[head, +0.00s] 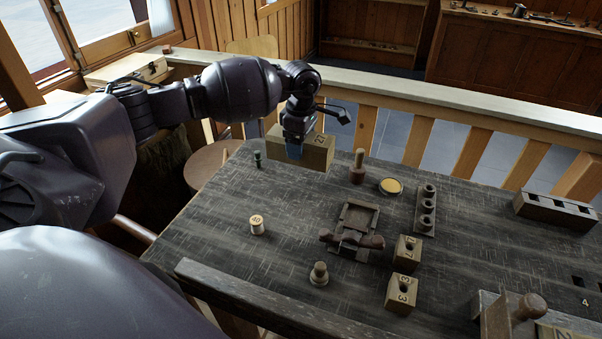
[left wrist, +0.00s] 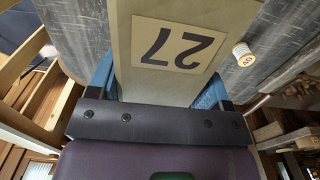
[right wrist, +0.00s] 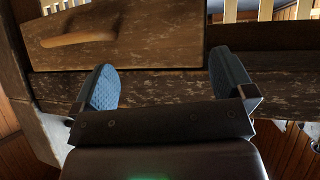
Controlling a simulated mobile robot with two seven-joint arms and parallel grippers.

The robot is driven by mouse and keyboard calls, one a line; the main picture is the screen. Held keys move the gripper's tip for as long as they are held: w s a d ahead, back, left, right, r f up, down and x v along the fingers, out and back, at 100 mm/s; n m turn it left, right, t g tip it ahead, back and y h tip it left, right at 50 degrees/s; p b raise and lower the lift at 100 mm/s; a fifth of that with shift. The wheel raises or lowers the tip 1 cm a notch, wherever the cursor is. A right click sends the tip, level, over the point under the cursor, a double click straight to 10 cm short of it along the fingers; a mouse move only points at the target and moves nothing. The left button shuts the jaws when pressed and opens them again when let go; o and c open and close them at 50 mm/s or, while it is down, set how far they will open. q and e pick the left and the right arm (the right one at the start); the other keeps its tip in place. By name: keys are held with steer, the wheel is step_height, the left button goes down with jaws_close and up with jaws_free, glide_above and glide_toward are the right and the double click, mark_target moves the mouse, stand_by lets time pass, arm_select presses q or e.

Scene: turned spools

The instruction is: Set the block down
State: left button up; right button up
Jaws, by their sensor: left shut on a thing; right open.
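The block (head: 318,155) is a long tan wooden piece with a "27" label. My left gripper (head: 293,150) is shut on it near the table's far left edge, and the block seems to be above the dark table top (head: 215,225). In the left wrist view the block (left wrist: 150,85) sits between the blue finger pads, its label facing the camera. Its underside is hidden, so its exact height over the table cannot be told. My right gripper (right wrist: 165,80) is open and empty in the right wrist view, facing a worn wooden front with a handle.
A wooden spool labelled 40 (head: 257,225), a small green piece (head: 257,159), a brown peg (head: 358,168) and a yellow-topped dish (head: 390,187) stand on the table. Numbered blocks (head: 405,253) and a dark holder (head: 358,220) are nearer the middle. A pale rail (head: 420,95) runs behind.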

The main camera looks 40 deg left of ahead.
arm_select(q)
step_height(320, 180, down, 9)
steer(key=shift+f, duration=0.4)
steer(key=shift+f+b, duration=0.15)
steer(key=shift+b, duration=0.2)
steer(key=o, duration=1.1)
steer(key=shift+r, duration=0.5)
step_height(320, 180, up, 11)
steer(key=shift+r+p, duration=0.15)
steer(key=shift+p, duration=0.15)
